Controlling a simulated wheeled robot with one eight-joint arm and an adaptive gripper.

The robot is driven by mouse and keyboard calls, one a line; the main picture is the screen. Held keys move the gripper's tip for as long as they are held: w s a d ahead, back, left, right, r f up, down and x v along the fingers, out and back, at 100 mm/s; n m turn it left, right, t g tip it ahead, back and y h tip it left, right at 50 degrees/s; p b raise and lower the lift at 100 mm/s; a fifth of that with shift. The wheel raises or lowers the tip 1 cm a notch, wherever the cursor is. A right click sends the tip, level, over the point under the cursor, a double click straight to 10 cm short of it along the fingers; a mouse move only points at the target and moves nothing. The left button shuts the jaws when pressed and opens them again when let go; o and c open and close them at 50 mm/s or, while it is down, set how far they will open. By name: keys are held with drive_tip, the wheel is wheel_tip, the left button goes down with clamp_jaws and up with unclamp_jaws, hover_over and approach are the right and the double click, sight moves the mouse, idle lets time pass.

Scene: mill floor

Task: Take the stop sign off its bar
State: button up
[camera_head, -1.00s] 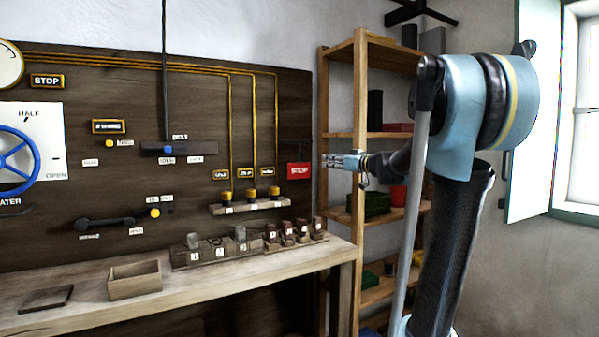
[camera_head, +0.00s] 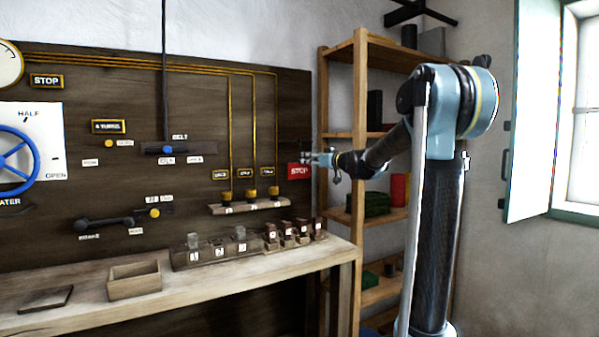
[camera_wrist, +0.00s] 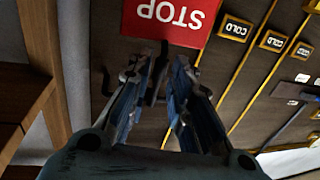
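The stop sign (camera_head: 299,171) is a small red plate with white letters, at the right end of the dark wall board. It shows upside down at the top of the wrist view (camera_wrist: 170,15). My gripper (camera_head: 314,158) is at the sign's upper right in the head view. In the wrist view its two fingers (camera_wrist: 163,68) are apart, with their tips just short of the sign's edge. A thin dark piece, perhaps part of the bar, shows between the fingertips. I cannot tell whether the fingers touch it. The bar is hard to make out against the dark board.
A wooden shelf unit (camera_head: 361,100) stands right beside the sign, close to my arm. Yellow pipes with COLD labels (camera_wrist: 237,28) run beside the sign. A bench (camera_head: 215,289) with an open wooden box (camera_head: 135,283) and several small blocks stands below. The window is at far right.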

drive_tip(key=x, duration=0.5)
drive_tip(key=shift+a, duration=0.1)
clamp_jaws()
